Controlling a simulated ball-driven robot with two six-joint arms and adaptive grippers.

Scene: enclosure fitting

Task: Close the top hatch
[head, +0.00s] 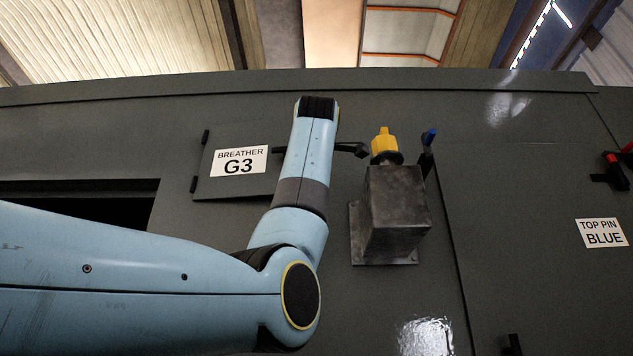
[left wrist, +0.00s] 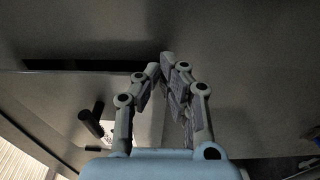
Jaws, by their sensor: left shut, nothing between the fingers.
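In the head view a grey hatch panel (head: 224,184) labelled BREATHER G3 sits in the dark grey enclosure wall, with black hinge pins on its left edge. It looks about flush with the wall, though my left arm covers its right part. A black handle (head: 350,149) shows just right of the arm. My left gripper is hidden behind the arm in the head view. In the left wrist view my left gripper (left wrist: 166,62) is shut and empty, its fingertips together in front of a grey surface. My right gripper is in neither view.
A dark opening (head: 80,208) is at the left. A TOP PIN BLUE label (head: 602,233) and red-tipped latch (head: 613,170) are at the right.

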